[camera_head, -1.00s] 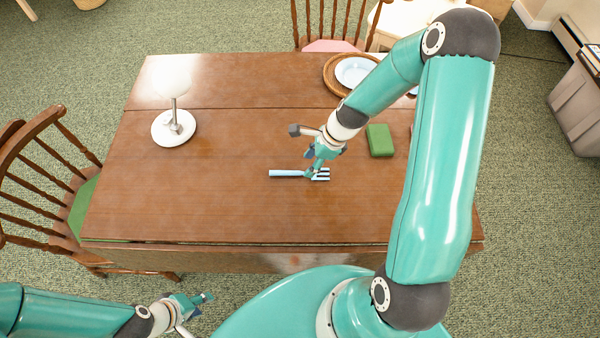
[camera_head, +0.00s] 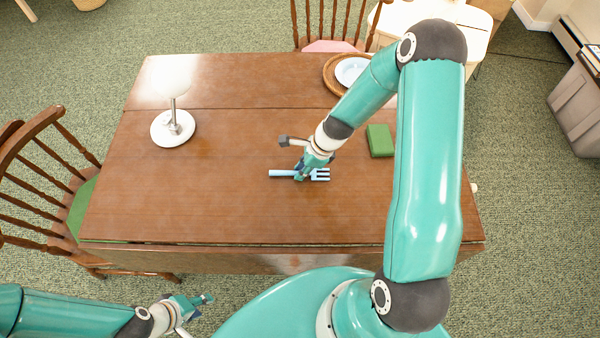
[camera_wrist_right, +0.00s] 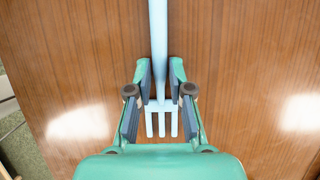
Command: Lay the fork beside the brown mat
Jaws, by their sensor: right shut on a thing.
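The light blue fork (camera_head: 281,173) lies on the wooden table, handle to the left and tines to the right. It also shows in the right wrist view (camera_wrist_right: 158,40), running between my fingers with its tines toward my palm. My right gripper (camera_head: 301,176) is down at the table, shut on the fork near its neck; its fingers also show in the wrist view (camera_wrist_right: 161,75). The round brown woven mat (camera_head: 331,82) is at the table's back right, with a plate (camera_head: 350,71) on it. My right arm hides part of the mat. My left gripper (camera_head: 205,299) is off the table's front, empty; its opening is unclear.
A green block (camera_head: 380,141) lies right of the fork, close to my right arm. A white lamp (camera_head: 173,125) stands at the table's left. Chairs stand at the left and back. The front and left middle of the table (camera_head: 190,205) are clear.

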